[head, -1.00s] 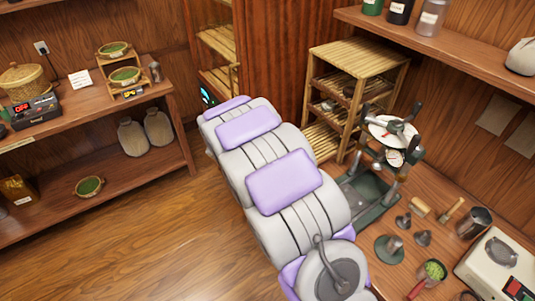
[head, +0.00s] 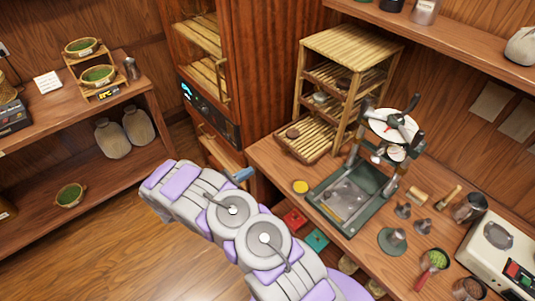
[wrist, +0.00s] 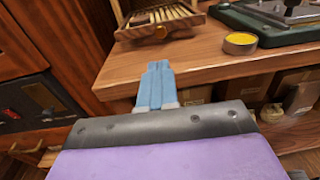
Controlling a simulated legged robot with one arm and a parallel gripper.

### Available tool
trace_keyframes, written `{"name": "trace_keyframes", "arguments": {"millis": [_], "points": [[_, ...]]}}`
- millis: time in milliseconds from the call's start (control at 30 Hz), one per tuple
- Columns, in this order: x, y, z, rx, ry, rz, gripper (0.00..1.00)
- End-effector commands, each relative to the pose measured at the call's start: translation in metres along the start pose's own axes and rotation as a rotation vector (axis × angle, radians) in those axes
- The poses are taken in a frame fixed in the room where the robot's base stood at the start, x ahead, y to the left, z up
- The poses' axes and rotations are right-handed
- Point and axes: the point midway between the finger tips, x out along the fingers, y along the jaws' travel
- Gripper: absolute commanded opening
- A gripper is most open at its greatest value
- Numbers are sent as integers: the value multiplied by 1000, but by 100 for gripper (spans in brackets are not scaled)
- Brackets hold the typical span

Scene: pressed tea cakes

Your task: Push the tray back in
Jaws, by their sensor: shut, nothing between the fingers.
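A bamboo rack (head: 352,48) stands on the wooden counter and holds several slatted trays. Its bottom tray (head: 318,137) juts out toward the front left, past the rack's posts, with a dark round tea cake (head: 292,133) on it. In the wrist view the tray's front edge (wrist: 133,32) is at the top, with a round knob (wrist: 160,32).
A yellow tin (head: 301,187) and a green press base (head: 352,198) sit on the counter, right of my gripper. A tall wooden cabinet (head: 268,60) with shelves stands behind. The counter's front edge (wrist: 200,73) runs close to my fingers. The counter before the tray is mostly clear.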

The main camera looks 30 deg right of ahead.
Motion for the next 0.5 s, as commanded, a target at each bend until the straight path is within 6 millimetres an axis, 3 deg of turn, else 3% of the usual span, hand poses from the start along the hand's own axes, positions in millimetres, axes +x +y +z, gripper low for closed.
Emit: {"name": "trace_keyframes", "arguments": {"millis": [267, 500], "points": [[28, 0, -2, -5, -3, 1, 0], [73, 1, -2, -1, -4, -1, 0]]}}
